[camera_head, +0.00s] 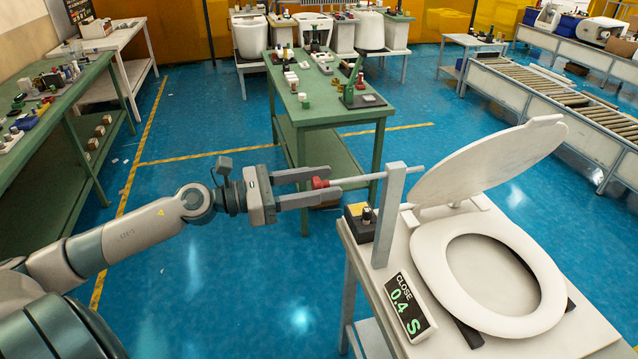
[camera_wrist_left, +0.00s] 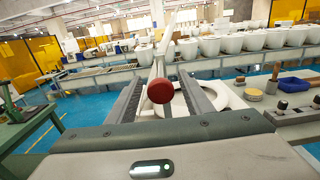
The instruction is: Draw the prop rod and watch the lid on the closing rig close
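The closing rig's white toilet seat (camera_head: 490,275) lies on a pale table at the right in the head view. Its lid (camera_head: 490,162) is raised and tilted. The thin prop rod (camera_head: 350,178) passes through an upright post (camera_head: 389,215) toward the lid; whether it touches the lid is unclear. A red knob (camera_head: 320,183) caps its near end. My left gripper (camera_head: 334,178) is open, its fingers either side of the knob. In the left wrist view the red knob (camera_wrist_left: 160,91) sits between the fingers, with gaps showing. My right gripper is not in view.
A display (camera_head: 410,307) on the rig reads "CLOSE 0.4 S". A yellow-and-black box (camera_head: 358,222) stands beside the post. A green workbench (camera_head: 335,112) with small parts is behind my gripper. A roller conveyor (camera_head: 570,95) runs at the right. Blue floor is clear between.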

